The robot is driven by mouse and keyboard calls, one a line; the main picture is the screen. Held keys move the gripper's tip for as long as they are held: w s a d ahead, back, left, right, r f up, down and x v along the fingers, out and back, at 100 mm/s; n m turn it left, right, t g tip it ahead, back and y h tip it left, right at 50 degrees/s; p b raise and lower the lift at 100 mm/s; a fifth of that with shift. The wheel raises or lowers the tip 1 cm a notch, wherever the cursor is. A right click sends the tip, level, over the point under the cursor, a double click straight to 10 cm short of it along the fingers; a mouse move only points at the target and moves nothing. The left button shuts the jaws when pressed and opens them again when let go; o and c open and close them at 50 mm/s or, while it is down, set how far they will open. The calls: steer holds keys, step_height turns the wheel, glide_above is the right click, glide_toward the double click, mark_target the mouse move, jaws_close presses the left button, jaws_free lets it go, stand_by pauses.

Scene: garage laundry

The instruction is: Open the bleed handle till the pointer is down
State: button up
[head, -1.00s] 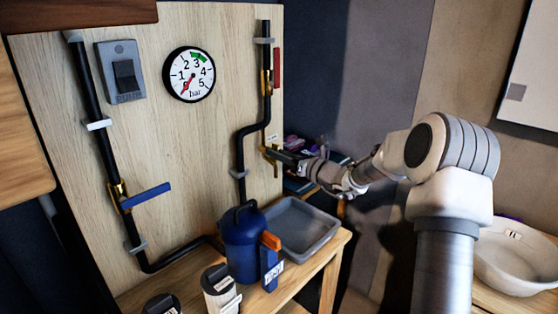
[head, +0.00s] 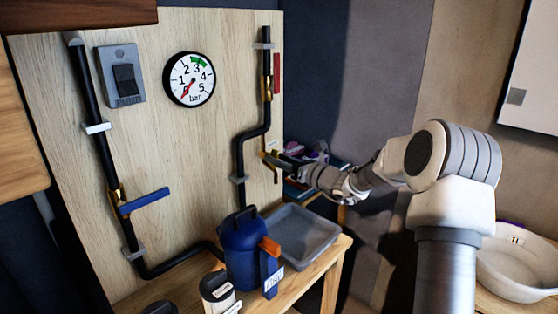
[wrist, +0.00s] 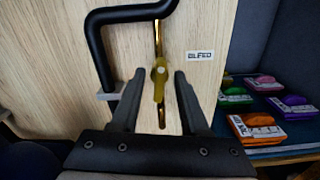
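My gripper (wrist: 160,75) is open, with one finger to each side of the handle in the wrist view and visible gaps on both sides. In the head view my gripper (head: 277,158) is at the board's right edge, by the valve, and partly covers it. The round gauge (head: 190,79) is on the board; its red pointer slants down and left, near the low end of the scale.
A blue lever (head: 145,201) sits on the left pipe and a red lever (head: 277,73) on the right pipe above. A blue jug (head: 244,252) and grey tray (head: 308,236) stand on the bench below. Colourful packs (wrist: 257,126) lie on a shelf at right.

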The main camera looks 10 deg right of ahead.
steer(key=p+v, duration=0.2)
steer(key=v, duration=1.5)
steer(key=shift+s+d, duration=0.15)
steer(key=shift+s, duration=0.05)
steer(key=s+a+r+n+g+p, duration=0.25)
steer(key=s+a+n+g, duration=0.3)
steer(key=a+n, duration=0.3)
steer(key=s+a+r+n+g+p, duration=0.2)
steer(key=s+a+r+n+g, duration=0.25)
steer(key=s+a+n, duration=0.35)
steer(key=s+d+r+n+h+p, duration=0.2)
steer(key=s+r+n+h+p, duration=0.1)
steer(key=s+n+h, duration=0.2)
steer(key=s+d+r+n+t+h+p, duration=0.1)
steer(key=s+d+r+n+h+p, duration=0.2)
steer(key=s+n, duration=0.6)
steer(key=s+h, duration=0.2)
steer(key=s, duration=0.1)
steer(key=shift+s+r+h, duration=0.3)
steer(key=shift+s+r, duration=0.05)
steer(key=shift+r, duration=0.05)
